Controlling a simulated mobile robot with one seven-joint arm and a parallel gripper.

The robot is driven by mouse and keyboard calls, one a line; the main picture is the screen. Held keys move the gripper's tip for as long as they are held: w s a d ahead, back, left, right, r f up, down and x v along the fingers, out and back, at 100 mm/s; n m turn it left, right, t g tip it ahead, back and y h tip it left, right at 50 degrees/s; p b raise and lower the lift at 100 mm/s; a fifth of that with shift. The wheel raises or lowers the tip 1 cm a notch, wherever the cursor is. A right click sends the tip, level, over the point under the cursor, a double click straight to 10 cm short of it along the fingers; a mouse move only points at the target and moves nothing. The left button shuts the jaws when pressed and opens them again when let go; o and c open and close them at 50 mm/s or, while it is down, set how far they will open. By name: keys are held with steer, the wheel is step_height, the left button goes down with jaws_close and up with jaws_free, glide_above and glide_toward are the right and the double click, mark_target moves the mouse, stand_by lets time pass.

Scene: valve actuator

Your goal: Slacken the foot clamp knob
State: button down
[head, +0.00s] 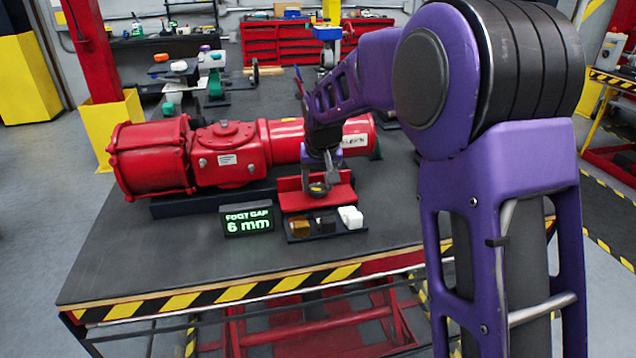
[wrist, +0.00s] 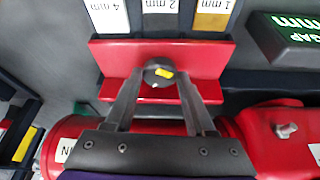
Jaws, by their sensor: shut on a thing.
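The foot clamp knob (wrist: 158,68) is a round dark knob with a yellow mark. It stands on a red angled foot bracket (wrist: 105,60) in the wrist view. In the head view the knob (head: 318,188) is small and partly hidden below my gripper (head: 320,179). My gripper (wrist: 159,78) comes down from above with one finger on each side of the knob and is shut on it. The large red actuator (head: 232,155) lies on the bench behind and left of the bracket.
In front of the bracket, a dark tray (head: 297,238) holds blocks marked 1 mm (wrist: 212,16), 2 mm (wrist: 160,16) and 4 mm (wrist: 108,16). The bench (head: 130,255) is clear at front left.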

steer(key=n, duration=0.1)
steer(key=n+y+p, duration=0.1)
steer(key=n, duration=0.1)
steer(key=shift+d+r+g, duration=0.1)
steer(key=shift+d+g, duration=0.1)
steer(key=shift+g, duration=0.1)
steer(key=shift+n+y+p, duration=0.3)
steer(key=shift+n+p, duration=0.1)
steer(key=shift+n, duration=0.4)
steer(key=shift+c, duration=1.2)
jaws_free()
steer(key=p+v, duration=0.2)
steer(key=v, duration=1.5)
